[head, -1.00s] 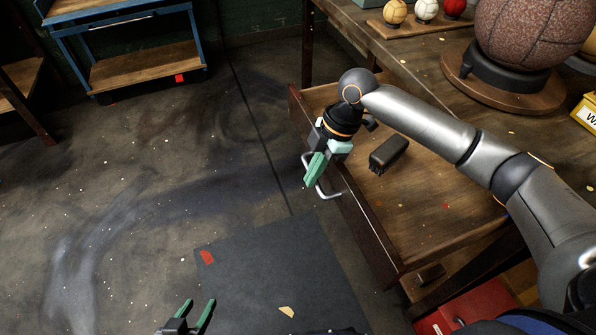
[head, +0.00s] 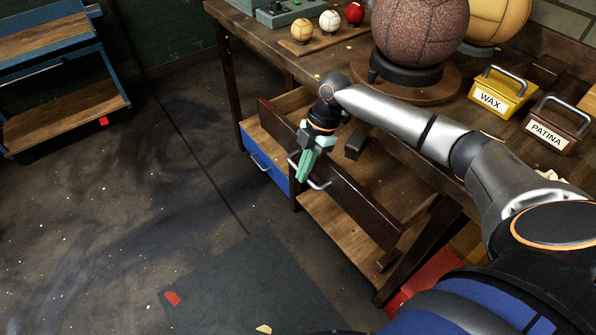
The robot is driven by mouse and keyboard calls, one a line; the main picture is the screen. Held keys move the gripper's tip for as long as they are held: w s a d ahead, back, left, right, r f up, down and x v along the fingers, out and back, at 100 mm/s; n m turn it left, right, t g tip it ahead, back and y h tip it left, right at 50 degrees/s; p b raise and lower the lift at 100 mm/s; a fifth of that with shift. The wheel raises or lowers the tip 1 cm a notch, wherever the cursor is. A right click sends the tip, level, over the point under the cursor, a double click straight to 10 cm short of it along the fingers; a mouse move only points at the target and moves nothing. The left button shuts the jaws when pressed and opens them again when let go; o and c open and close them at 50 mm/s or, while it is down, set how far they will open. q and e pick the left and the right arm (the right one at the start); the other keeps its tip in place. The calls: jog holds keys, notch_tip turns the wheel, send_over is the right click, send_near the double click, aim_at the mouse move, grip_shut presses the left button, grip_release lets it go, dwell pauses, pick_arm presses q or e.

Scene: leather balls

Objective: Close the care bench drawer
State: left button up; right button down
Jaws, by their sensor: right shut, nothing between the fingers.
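The care bench (head: 350,60) is a wooden workbench at the upper middle and right. Its drawer (head: 355,205) has a dark wooden front and stands partly open, with its inside still showing. A dark brush (head: 357,144) lies in the drawer, partly behind my arm. The drawer's metal handle (head: 318,185) is on the front. My right gripper (head: 304,174) has green fingers, which are shut with nothing between them. It points down at the drawer front, right by the handle; whether it touches is unclear. My left gripper is not in view.
The bench top holds large leather balls, small balls on a board (head: 320,40), a yellow WAX box (head: 500,92) and a brown PATINA box (head: 552,124). A dark mat (head: 245,285) lies on open floor.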

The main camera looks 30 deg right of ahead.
dwell(0.3)
notch_tip(320, 180, up, 10)
jog(key=p, duration=0.4)
jog(key=shift+a, duration=0.25)
